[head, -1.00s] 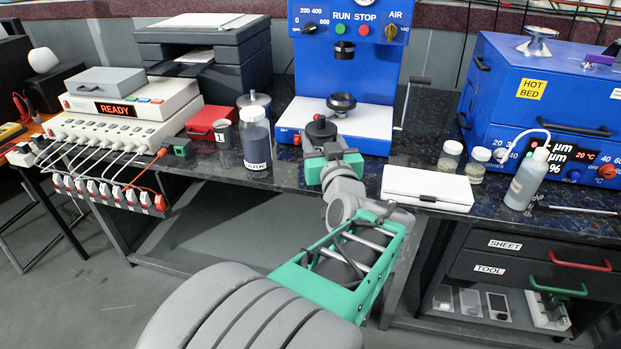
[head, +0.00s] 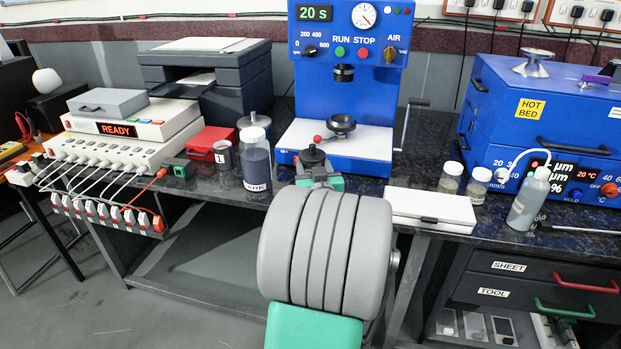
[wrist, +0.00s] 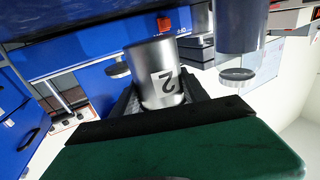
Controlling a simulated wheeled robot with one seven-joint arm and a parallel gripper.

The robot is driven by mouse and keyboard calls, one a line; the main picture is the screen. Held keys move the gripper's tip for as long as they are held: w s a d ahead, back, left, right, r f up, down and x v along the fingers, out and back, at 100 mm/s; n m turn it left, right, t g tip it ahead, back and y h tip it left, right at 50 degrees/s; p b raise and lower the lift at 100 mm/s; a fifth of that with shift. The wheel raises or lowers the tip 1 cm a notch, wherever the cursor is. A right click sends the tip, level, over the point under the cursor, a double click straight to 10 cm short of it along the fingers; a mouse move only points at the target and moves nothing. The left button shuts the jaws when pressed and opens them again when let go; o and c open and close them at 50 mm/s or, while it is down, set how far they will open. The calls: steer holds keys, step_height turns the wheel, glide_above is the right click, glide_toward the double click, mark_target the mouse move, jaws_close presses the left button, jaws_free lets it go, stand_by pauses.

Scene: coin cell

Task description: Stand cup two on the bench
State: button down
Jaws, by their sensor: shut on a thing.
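Cup two (wrist: 157,75) is a small metal cup with a white label bearing a 2, upside down in the wrist view. My gripper (wrist: 160,100) is shut on it, with the dark jaws on either side of the cup. The bottle beside it also appears inverted in that view, so the cup looks about upright. In the head view my grey arm link hides the cup and most of my gripper, in front of the blue press. The bench (head: 410,165) is dark and speckled. I cannot tell whether the cup touches it.
A cup labelled apparently 1 (head: 223,158) and a dark bottle (head: 256,160) stand to the left. A white case (head: 432,208) lies to the right, with small jars (head: 450,177) and a wash bottle (head: 529,200) beyond. The blue press (head: 348,70) stands behind.

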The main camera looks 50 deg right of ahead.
steer(key=shift+w+d+f, duration=0.25)
steer(key=shift+w+f, duration=0.3)
steer(key=shift+w+d+f+b, duration=0.1)
steer(key=shift+f+b, duration=0.3)
steer(key=shift+f, duration=1.25)
steer(key=shift+f, duration=0.15)
steer(key=c, duration=0.6)
jaws_free()
steer(key=shift+f, duration=0.1)
